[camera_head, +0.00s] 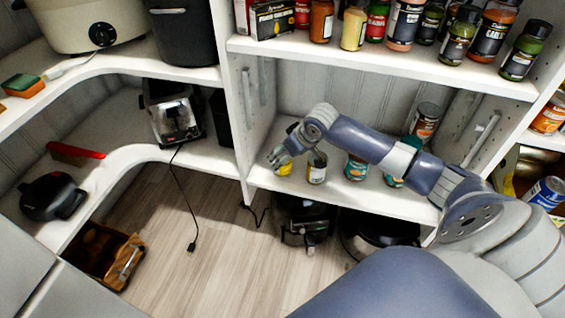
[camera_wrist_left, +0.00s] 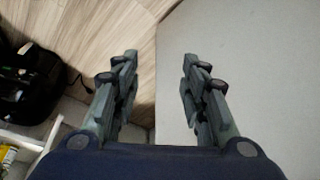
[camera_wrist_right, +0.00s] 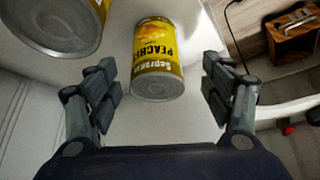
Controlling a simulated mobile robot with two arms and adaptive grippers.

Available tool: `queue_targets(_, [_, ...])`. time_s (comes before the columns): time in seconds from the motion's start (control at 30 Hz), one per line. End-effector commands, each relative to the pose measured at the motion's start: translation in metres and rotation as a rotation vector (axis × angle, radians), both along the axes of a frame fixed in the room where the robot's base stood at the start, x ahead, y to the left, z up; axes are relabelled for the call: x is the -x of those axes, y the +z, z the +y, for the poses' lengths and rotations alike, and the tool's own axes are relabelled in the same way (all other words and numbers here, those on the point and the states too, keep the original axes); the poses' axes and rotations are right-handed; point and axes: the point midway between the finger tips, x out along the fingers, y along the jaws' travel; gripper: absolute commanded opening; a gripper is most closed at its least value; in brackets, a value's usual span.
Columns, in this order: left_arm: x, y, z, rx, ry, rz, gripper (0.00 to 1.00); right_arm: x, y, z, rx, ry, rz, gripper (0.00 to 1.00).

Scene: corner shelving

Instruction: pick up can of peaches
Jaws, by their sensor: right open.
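The can of peaches (camera_wrist_right: 157,65) has a yellow label with dark letters, reading upside down in the right wrist view. Its round metal end faces my right gripper (camera_wrist_right: 160,95). The fingers are open on either side of the can, with gaps between. In the head view, my right gripper (camera_head: 279,158) is over the lower middle shelf, beside a small yellow can (camera_head: 285,169) that it partly hides. My left gripper (camera_wrist_left: 158,85) is open and empty in the left wrist view, and is not in the head view.
A second yellow-labelled can (camera_wrist_right: 58,22) stands close by in the right wrist view. Other cans, including a teal one (camera_head: 355,168), stand farther right on the shelf (camera_head: 345,203). Jars fill the shelf above. Black appliances (camera_head: 303,220) sit below. The wooden floor (camera_head: 190,220) is mostly clear.

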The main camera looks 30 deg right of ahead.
Motion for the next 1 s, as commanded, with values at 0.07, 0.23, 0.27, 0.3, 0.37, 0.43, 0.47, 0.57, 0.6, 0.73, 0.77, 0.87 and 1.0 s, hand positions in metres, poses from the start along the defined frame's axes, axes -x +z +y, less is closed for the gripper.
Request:
queue_targets(0.07, [0.000, -0.001, 0.000, 0.000, 0.000, -0.001, 0.40, -0.002, -0.005, 0.000, 0.000, 0.000, 0.001, 0.74])
queue_targets(0.23, [0.000, -0.015, 0.000, -0.001, 0.000, 0.000, 0.40, -0.014, -0.027, -0.002, -0.001, -0.002, 0.001, 0.74])
queue_targets(0.27, [0.000, -0.018, 0.000, -0.001, 0.000, 0.000, 0.40, -0.016, -0.032, -0.002, -0.001, -0.002, 0.001, 0.74])
queue_targets(0.3, [-0.002, -0.019, 0.000, 0.002, 0.000, -0.010, 0.40, -0.019, -0.036, -0.002, -0.002, -0.001, 0.001, 0.74])
queue_targets(0.37, [-0.012, -0.017, -0.003, 0.010, -0.004, -0.050, 0.40, -0.022, -0.040, -0.002, -0.001, 0.000, 0.000, 0.74])
queue_targets(0.43, [-0.018, -0.016, -0.005, 0.015, -0.006, -0.076, 0.40, -0.025, -0.045, -0.002, 0.000, -0.001, 0.001, 0.74])
queue_targets(0.47, [-0.019, -0.016, -0.005, 0.016, -0.007, -0.083, 0.40, -0.025, -0.046, -0.001, 0.000, 0.000, 0.001, 0.74])
queue_targets(0.57, [-0.022, -0.015, -0.006, 0.019, -0.007, -0.095, 0.40, -0.026, -0.047, -0.001, 0.001, 0.001, 0.001, 0.74])
queue_targets(0.6, [-0.022, -0.014, -0.006, 0.019, -0.007, -0.096, 0.40, -0.026, -0.047, -0.001, 0.001, 0.001, 0.001, 0.74])
queue_targets(0.73, [-0.022, -0.014, -0.006, 0.019, -0.007, -0.095, 0.40, -0.026, -0.046, -0.001, 0.001, 0.001, 0.001, 0.72])
queue_targets(0.77, [-0.022, -0.014, -0.006, 0.019, -0.007, -0.095, 0.40, -0.026, -0.046, -0.002, 0.001, 0.001, 0.001, 0.65])
queue_targets(0.87, [-0.022, -0.014, -0.006, 0.019, -0.007, -0.095, 0.40, -0.026, -0.046, -0.002, 0.001, 0.001, 0.001, 0.43])
queue_targets(1.0, [-0.022, -0.014, -0.006, 0.019, -0.007, -0.095, 0.40, -0.026, -0.046, -0.002, 0.001, 0.001, 0.001, 0.16])
